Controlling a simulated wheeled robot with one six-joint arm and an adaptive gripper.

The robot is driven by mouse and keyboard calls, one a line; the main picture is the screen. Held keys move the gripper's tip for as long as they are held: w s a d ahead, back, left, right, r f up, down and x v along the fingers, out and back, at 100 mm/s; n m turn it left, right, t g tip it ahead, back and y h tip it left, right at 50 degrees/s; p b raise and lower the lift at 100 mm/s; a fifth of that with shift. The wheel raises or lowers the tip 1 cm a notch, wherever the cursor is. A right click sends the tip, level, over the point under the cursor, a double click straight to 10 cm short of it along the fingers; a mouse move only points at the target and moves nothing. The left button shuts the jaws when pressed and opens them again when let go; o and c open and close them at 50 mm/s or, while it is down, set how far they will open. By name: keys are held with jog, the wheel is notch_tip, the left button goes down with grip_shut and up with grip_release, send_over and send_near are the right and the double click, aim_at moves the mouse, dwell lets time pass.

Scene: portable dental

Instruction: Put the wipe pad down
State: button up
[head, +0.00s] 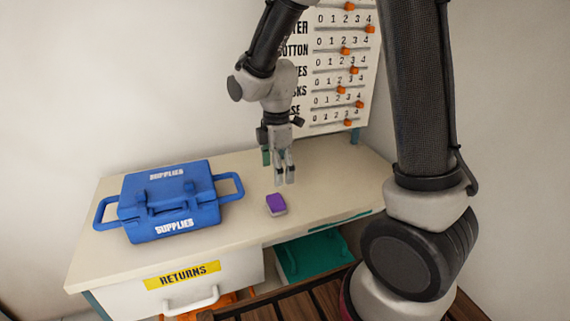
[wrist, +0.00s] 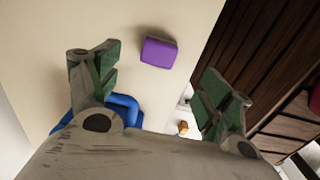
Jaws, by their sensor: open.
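The wipe pad (head: 276,203), a small block with a purple top and a pale base, rests on the cream counter (head: 325,185) near its front edge. The purple top of the wipe pad also shows in the wrist view (wrist: 159,52), beyond and between the fingertips. My gripper (head: 286,181) is open and empty. It points down above the counter, a little behind and to the right of the pad and apart from it. Its green-padded fingers are spread in the wrist view (wrist: 158,80).
A closed blue supplies case (head: 170,203) with side handles stands on the left of the counter. A drawer labelled RETURNS (head: 183,275) is below. A counting board (head: 338,65) stands at the back.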

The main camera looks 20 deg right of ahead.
jog(key=s+d+r+m+t, duration=0.1)
jog(key=s+d+r+m, duration=0.25)
jog(key=r, duration=0.25)
jog(key=s+d+r+m+t, duration=0.1)
jog(key=s+d+r+m, duration=0.2)
jog(key=d+r+m, duration=0.25)
jog(key=s+d+r+m+t, duration=0.1)
jog(key=s+d+r+m, duration=0.1)
jog(key=s, duration=0.4)
jog(key=s+d+r+m+t, duration=0.1)
jog(key=s+d+r+m, duration=0.2)
jog(key=s+m, duration=0.3)
jog(key=shift+s+r+m, duration=0.3)
jog(key=shift+r+m, duration=0.2)
jog(key=shift+r, duration=0.1)
jog(key=shift+o, duration=0.4)
